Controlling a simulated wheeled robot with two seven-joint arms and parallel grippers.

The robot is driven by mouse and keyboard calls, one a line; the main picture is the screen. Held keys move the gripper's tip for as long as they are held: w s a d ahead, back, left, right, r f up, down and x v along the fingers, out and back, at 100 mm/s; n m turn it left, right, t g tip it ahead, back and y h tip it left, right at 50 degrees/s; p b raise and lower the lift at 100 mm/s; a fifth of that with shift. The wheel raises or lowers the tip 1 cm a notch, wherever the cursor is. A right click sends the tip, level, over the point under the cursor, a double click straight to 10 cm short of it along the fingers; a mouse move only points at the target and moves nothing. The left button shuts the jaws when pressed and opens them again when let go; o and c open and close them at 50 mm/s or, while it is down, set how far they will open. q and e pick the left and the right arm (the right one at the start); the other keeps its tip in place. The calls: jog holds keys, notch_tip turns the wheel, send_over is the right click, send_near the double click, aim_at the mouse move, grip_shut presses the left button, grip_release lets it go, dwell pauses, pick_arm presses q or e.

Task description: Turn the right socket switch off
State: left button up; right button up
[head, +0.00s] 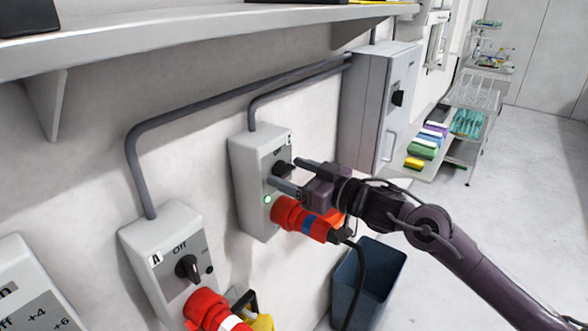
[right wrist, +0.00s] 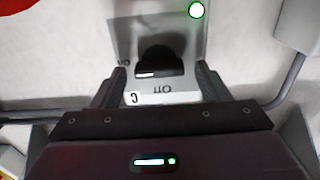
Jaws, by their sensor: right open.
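The right socket box (head: 250,199) is a grey wall box with a lit green lamp (head: 267,199) and a red plug in its lower part. Its black switch knob (head: 290,172) is partly hidden by my right gripper (head: 284,173). In the right wrist view the knob (right wrist: 160,62) sits between the two open fingers (right wrist: 160,72), with a visible gap on each side. An upside-down "Off" mark and a "C" label show beside it, and the green lamp shows at the top (right wrist: 196,10). I cannot tell the knob's exact setting. My left gripper is out of view.
A shelf (head: 200,36) overhangs above. A grey cabinet (head: 367,110) is right of the box. A dark bin (head: 378,275) stands below.

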jog(key=shift+d, duration=0.1)
jog(key=c, duration=1)
jog(key=n+b, duration=0.3)
jog(key=shift+s+f, duration=0.1)
jog(key=shift+f, duration=0.1)
jog(key=n+b, duration=0.9)
jog(key=n, duration=0.1)
jog(key=shift+s+f+b, duration=0.1)
jog(key=shift+f+b, duration=0.05)
jog(key=shift+b, duration=0.25)
jog(key=shift+n+b, duration=2.05)
jog(key=shift+n, duration=0.45)
